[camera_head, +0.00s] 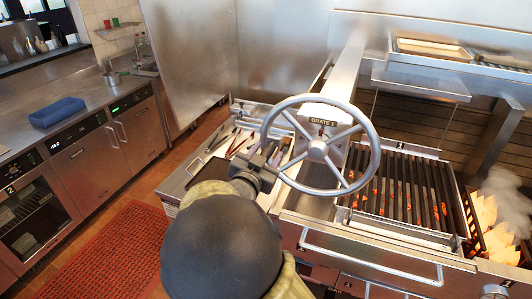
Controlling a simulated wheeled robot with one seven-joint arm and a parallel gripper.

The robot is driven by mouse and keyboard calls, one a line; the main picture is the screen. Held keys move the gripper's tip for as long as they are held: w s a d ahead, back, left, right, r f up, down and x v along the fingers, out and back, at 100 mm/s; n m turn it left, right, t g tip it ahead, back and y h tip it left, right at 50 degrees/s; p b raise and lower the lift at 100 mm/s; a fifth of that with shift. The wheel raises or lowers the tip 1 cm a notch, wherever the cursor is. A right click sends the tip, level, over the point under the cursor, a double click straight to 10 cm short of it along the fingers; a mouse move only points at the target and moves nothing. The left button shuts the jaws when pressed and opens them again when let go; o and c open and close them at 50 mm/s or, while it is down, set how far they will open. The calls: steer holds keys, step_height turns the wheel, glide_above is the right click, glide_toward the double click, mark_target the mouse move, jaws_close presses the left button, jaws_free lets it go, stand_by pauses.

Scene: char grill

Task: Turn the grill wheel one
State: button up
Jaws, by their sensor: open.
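The grill wheel (368,132) is a large silver spoked wheel mounted on a metal column marked "GRATE 1". My gripper (272,158) is at the wheel's left lower side, its dark fingers open and overlapping the rim in the picture. I cannot tell whether they touch the rim. My rounded dark arm link hides what lies below the gripper. The grill grate (405,190) is right of the wheel, with dark bars over glowing orange coals.
A tray with tongs and other tools (225,143) lies left of the wheel. A front handle bar (370,262) runs below the grate. Smoke rises at the far right near a lit fire basket (500,240). A red mat (120,255) covers the floor at left, beside steel counters (75,95).

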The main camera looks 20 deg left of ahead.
jaws_close()
